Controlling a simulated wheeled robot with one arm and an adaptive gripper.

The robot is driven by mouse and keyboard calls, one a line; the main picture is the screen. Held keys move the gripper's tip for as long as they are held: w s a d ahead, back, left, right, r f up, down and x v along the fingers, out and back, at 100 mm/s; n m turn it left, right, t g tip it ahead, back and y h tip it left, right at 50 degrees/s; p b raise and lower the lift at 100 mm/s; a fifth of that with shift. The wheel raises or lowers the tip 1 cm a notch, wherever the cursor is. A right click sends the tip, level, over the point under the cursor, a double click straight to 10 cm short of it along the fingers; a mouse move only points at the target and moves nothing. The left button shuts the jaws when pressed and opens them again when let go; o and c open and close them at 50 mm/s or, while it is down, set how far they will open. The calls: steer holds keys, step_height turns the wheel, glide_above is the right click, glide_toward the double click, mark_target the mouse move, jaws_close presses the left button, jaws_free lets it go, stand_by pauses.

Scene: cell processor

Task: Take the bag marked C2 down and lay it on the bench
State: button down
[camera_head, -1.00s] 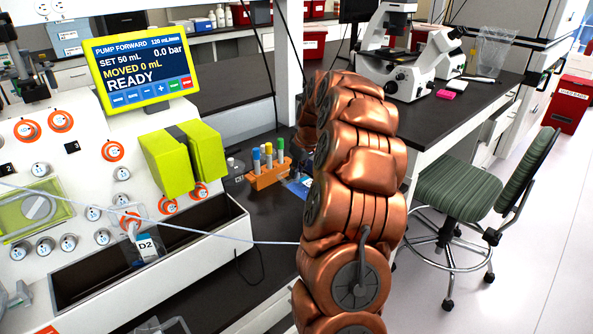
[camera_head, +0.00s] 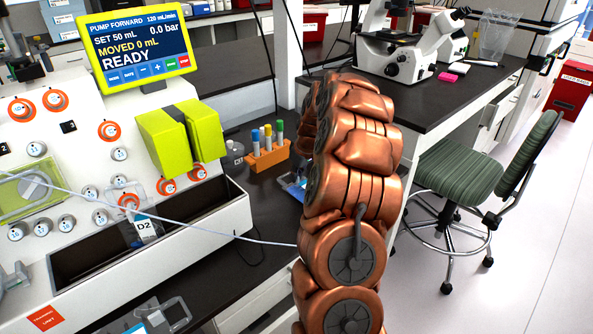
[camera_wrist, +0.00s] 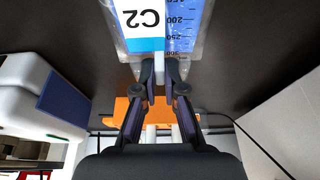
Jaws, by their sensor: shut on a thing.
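The bag marked C2 (camera_wrist: 187,30) shows upside down at the top of the wrist view. It is clear, with a white and blue label and a printed volume scale. My gripper (camera_wrist: 164,75) is shut on the narrow end of the bag, below the label. Dark bench top (camera_wrist: 240,45) shows behind the bag, and I cannot tell whether they touch. In the head view my copper arm hides the gripper and most of the bag. Only a blue and clear edge of it (camera_head: 294,188) shows left of the arm, over the dark bench (camera_head: 262,200).
An orange rack (camera_head: 268,157) with several capped tubes stands just behind the bag. The pump machine (camera_head: 100,170) with its screen and a hanging D2 bag (camera_head: 146,228) fills the left. A microscope (camera_head: 400,45) and a green stool (camera_head: 465,170) are at the right.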

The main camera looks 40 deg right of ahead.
mark_target(304, 186)
steer(key=shift+f, duration=0.15)
steer(key=c, duration=1.2)
jaws_free()
steer(key=v, duration=1.1)
steer(key=s+a+r+n+g+y+p, duration=0.15)
steer(key=s+a+r, duration=0.25)
steer(key=a, duration=0.9)
steer(key=s+a+r+g+p, duration=0.1)
steer(key=s+a+r+p, duration=0.25)
steer(key=a, duration=0.95)
steer(key=s+a+g+p, duration=0.1)
steer(key=s+a, duration=0.2)
steer(key=s, duration=0.5)
steer(key=s+a+m+g+h+p, duration=0.1)
steer(key=s+a, duration=0.3)
steer(key=s, duration=0.4)
steer(key=s+a+g+p, duration=0.1)
steer(key=s+a, duration=0.3)
steer(key=s, duration=0.4)
steer(key=shift+s+a+h+p, duration=0.25)
steer(key=shift+s+p, duration=0.1)
steer(key=shift+p, duration=0.1)
